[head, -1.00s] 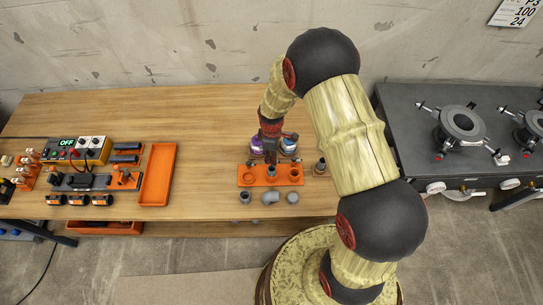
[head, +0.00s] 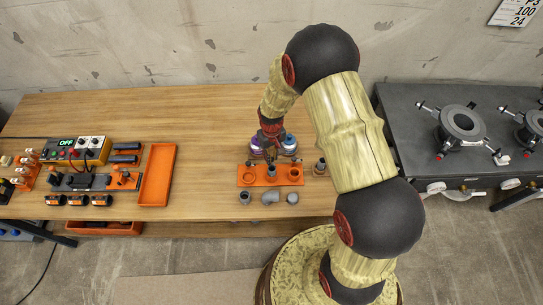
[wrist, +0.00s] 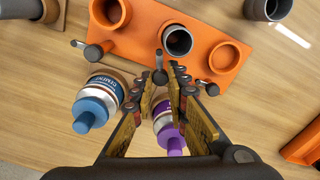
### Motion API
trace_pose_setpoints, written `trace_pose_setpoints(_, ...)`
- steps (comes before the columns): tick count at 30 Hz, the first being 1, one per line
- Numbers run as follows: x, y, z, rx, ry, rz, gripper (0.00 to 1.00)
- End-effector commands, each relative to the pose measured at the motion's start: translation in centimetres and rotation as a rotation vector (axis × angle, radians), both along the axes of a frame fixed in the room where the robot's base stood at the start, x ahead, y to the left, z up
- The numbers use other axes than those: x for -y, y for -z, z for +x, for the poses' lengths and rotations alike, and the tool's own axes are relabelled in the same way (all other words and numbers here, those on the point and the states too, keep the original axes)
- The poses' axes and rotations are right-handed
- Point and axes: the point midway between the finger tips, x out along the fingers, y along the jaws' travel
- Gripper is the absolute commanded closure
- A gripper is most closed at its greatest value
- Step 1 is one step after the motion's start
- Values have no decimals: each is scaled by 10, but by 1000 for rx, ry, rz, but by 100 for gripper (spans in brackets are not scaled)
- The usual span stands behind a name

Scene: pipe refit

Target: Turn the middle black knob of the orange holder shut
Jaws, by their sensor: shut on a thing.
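The orange holder (head: 279,182) lies on the wooden table in the head view. In the wrist view the holder (wrist: 142,22) fills the top, with three round sockets in a row. The middle socket has a grey pipe piece (wrist: 178,40) in it. The middle black knob (wrist: 160,75) sits at the holder's edge below that socket. My gripper (wrist: 168,76) is shut on this knob, its fingertips close around it. Another black knob (wrist: 94,52) lies to the left and a third (wrist: 212,88) to the right. In the head view my gripper (head: 271,155) hides the middle knob.
A blue-capped bottle (wrist: 98,102) and a purple-capped bottle (wrist: 168,131) stand close beside my fingers. Grey fittings (head: 270,198) lie in front of the holder. An orange tray (head: 157,176) and a device panel stand to the left. A dark stove bench is at right.

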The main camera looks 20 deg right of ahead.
Motion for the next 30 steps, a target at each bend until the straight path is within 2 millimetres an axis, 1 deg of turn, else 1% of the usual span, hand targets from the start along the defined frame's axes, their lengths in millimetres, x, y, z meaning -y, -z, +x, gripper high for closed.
trace_pose_setpoints(9,0,0,0,-1,253,0,100)
trace_pose_setpoints(15,0,0,0,-1,359,0,100)
trace_pose_setpoints(21,-1,0,0,0,417,0,100)
trace_pose_setpoints(30,-1,0,0,0,440,0,100)
